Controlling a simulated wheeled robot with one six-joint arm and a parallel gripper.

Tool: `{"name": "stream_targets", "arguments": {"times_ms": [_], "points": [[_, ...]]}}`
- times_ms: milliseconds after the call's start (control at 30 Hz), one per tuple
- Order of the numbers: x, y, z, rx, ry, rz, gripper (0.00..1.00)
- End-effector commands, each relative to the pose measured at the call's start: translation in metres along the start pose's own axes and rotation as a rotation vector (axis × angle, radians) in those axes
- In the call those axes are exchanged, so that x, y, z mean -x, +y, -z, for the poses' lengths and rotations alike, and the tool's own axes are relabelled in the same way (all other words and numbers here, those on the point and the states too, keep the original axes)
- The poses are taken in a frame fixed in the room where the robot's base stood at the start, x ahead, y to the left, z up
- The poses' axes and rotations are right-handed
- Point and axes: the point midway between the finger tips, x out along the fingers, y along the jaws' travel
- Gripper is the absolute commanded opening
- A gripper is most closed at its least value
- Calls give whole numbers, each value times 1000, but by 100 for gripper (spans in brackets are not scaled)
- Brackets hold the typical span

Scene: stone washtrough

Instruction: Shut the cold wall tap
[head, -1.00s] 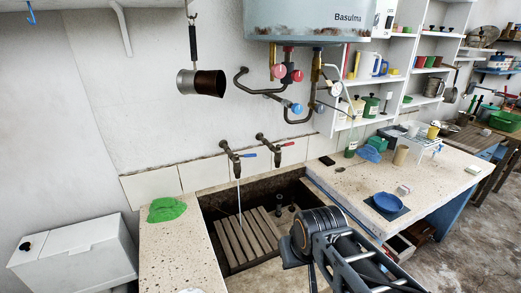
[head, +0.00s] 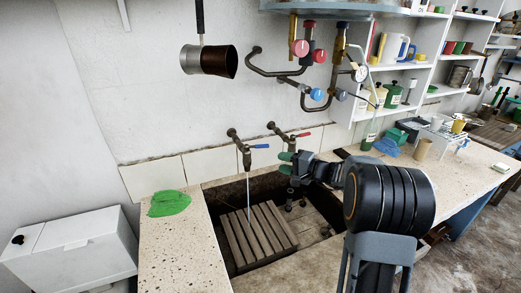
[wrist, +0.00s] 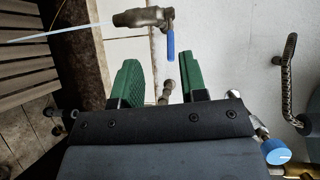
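The cold wall tap (head: 245,157) has a blue lever (head: 260,146) that points right, away from the body. A thin stream of water (head: 248,190) falls from its spout. In the wrist view the tap (wrist: 138,18) is at the top, with its blue lever (wrist: 171,48) just beyond the fingertips. My gripper (head: 286,163) has green fingers and is just right of and below the lever in the head view. In the wrist view its fingers (wrist: 163,72) are apart, with nothing clamped between them.
A second tap with a red lever (head: 301,135) is on the wall to the right. The stone trough (head: 222,237) holds a wooden slatted rack (head: 262,232). Pipes with blue knobs (head: 316,94) and a hanging pot (head: 208,61) are above. A green cloth (head: 169,203) lies on the left ledge.

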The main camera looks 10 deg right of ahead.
Motion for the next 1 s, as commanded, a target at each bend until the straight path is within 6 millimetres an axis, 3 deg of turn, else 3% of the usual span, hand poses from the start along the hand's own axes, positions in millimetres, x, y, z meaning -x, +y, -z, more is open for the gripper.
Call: {"name": "stream_targets", "arguments": {"times_ms": [100,267,700,1000], "points": [[7,5,26,-17,66,74,39],[2,4,41,-23,102,115,39],[-85,-5,47,-22,102,110,39],[-117,-9,53,-23,103,114,39]]}}
